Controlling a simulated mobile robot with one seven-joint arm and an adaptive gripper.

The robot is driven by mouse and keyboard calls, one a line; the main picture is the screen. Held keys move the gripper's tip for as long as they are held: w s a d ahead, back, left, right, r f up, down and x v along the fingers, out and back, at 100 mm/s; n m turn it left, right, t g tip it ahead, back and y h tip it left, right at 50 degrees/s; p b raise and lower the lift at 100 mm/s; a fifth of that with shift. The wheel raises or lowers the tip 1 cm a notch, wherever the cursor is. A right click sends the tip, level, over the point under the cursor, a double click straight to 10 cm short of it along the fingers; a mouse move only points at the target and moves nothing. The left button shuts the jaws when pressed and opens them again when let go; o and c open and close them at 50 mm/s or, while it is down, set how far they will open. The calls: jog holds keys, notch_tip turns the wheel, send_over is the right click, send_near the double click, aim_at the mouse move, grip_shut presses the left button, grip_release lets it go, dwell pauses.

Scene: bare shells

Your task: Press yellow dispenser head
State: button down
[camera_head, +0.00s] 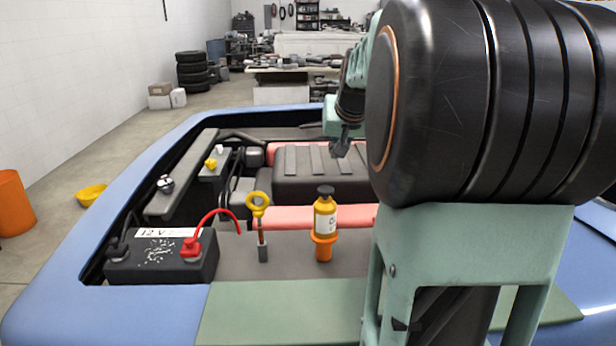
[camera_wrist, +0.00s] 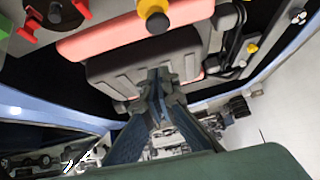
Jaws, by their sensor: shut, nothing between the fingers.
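The yellow dispenser bottle (camera_head: 325,218) stands upright in an orange holder (camera_head: 324,246), with a dark head (camera_head: 325,191) on top. In the wrist view its dark head (camera_wrist: 157,22) shows at the top centre, with the yellow body (camera_wrist: 153,6) partly cut off by the edge. My gripper (camera_head: 342,147) is shut and empty. In the head view it appears above and beyond the bottle, over the dark engine cover, apart from the bottle. In the wrist view my gripper (camera_wrist: 161,92) points at the dark cover, away from the dispenser head. My arm hides the area right of the bottle.
A yellow ring-handled dipstick (camera_head: 258,208) stands left of the bottle. Farther left is a black battery (camera_head: 160,258) with a red clamp and cable. The dark ribbed engine cover (camera_head: 310,178) lies behind. A yellow cap (camera_head: 211,163) and silver cap (camera_head: 165,184) sit at the left.

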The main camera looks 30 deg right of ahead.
send_over(329, 188)
jog(key=f, duration=0.7)
jog(key=shift+s+f, duration=0.25)
jog(key=shift+f, duration=0.15)
notch_tip(329, 188, down, 3)
jog(key=shift+s+r, duration=0.1)
jog(key=shift+r, duration=0.1)
jog(key=shift+a+f, duration=0.1)
jog(key=shift+f, duration=0.5)
jog(key=shift+s+f+b, duration=0.1)
jog(key=shift+f+b, duration=0.55)
jog(key=shift+f, duration=0.35)
